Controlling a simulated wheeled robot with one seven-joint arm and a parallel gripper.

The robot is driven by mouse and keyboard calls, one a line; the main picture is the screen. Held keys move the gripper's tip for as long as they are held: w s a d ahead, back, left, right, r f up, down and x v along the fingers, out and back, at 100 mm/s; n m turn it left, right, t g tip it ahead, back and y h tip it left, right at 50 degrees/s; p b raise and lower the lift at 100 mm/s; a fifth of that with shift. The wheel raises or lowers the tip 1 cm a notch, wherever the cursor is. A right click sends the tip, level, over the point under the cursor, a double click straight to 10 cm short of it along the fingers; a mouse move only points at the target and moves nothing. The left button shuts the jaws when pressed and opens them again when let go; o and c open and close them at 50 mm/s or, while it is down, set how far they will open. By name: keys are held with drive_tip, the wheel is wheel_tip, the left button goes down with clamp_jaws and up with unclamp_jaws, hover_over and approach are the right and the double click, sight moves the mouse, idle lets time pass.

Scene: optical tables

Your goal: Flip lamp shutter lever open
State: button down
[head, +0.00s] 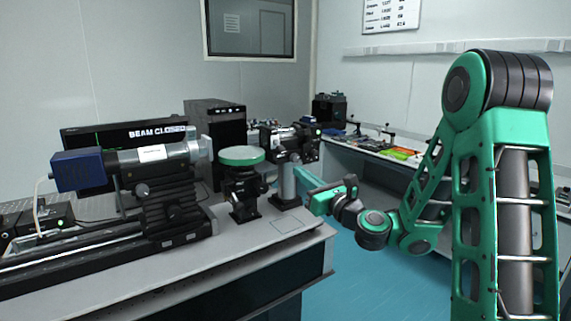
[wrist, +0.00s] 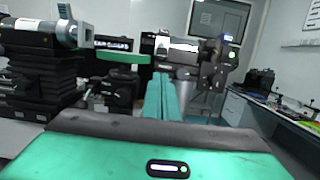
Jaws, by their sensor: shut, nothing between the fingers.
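My gripper (head: 303,174) is at the right end of the near optical table, its green fingers beside a grey post (head: 287,180). In the wrist view the fingers (wrist: 161,78) are together, pointing forward, with nothing between them. A dark housing with a small green light (head: 303,140) stands beyond the post; it also shows right of the fingertips in the wrist view (wrist: 216,65). A grey tube (head: 150,156) with a blue end box lies on a black mount at left. I cannot tell which unit is the lamp, and no shutter lever can be made out.
A monitor (head: 95,138) behind reads "BEAM CLOSED". The near table (head: 258,232) has a bare front right corner. A second bench (head: 350,150) with small items runs along the right. Blue floor (head: 375,270) is open between.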

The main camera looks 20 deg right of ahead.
sight(281, 149)
drive_tip(key=x, duration=0.8)
drive_tip(key=shift+w+r, duration=0.2)
drive_tip(key=shift+a, duration=0.1)
